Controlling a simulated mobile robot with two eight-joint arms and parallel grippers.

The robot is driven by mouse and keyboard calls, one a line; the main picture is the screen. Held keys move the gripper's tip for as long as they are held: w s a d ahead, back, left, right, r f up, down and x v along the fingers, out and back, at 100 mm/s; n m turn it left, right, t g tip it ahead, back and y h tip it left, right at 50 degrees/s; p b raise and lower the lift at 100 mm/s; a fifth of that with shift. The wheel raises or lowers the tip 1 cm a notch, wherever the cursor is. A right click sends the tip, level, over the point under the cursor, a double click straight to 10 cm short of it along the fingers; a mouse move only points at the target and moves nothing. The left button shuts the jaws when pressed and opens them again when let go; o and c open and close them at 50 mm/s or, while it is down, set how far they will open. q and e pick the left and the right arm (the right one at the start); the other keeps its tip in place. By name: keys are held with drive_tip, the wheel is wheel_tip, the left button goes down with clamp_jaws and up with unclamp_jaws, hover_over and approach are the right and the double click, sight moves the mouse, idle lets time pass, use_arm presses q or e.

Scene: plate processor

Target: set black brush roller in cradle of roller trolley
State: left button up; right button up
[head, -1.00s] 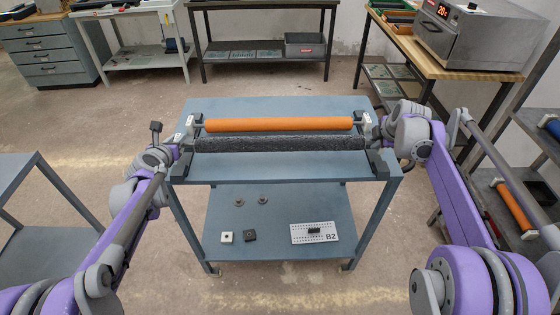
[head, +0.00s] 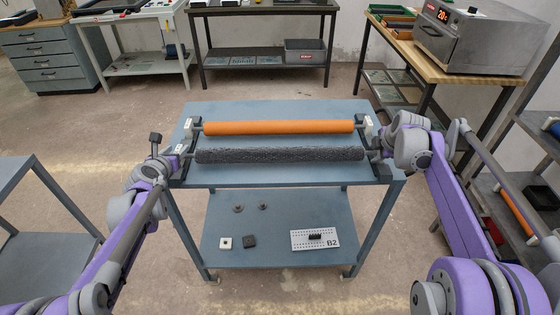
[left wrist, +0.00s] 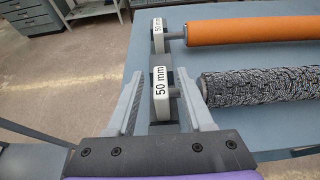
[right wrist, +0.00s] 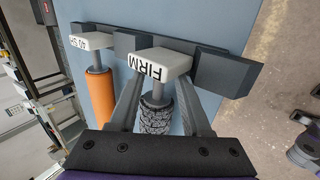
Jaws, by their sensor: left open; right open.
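The black brush roller (head: 280,155) lies level across the blue-grey roller trolley (head: 300,181), in front of and parallel to an orange roller (head: 278,127). Its left end has a white "50 mm" block (left wrist: 160,92), its right end a white "FIRM" block (right wrist: 160,63). Dark cradle supports (right wrist: 236,70) run under both ends; whether the shaft is fully seated is hidden. My left gripper (head: 182,151) is open, its fingers (left wrist: 166,98) either side of the "50 mm" block. My right gripper (head: 376,152) is open, its fingers (right wrist: 160,88) either side of the brush's right end.
The trolley's lower shelf (head: 280,215) holds small parts and a plate marked B2 (head: 315,239). A bench with an oven (head: 470,40) stands at back right, a rack at far right. An empty grey table (head: 30,250) is at left. Floor around the trolley is clear.

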drive_tip(key=shift+s+r, duration=0.1)
drive_tip(key=shift+r, duration=0.05)
use_arm(q)
drive_tip(key=v, duration=1.1)
use_arm(e)
drive_tip(key=v, duration=1.1)
drive_tip(key=shift+s+r, duration=0.25)
drive_tip(key=shift+r, duration=0.1)
use_arm(q)
drive_tip(key=shift+s, duration=0.15)
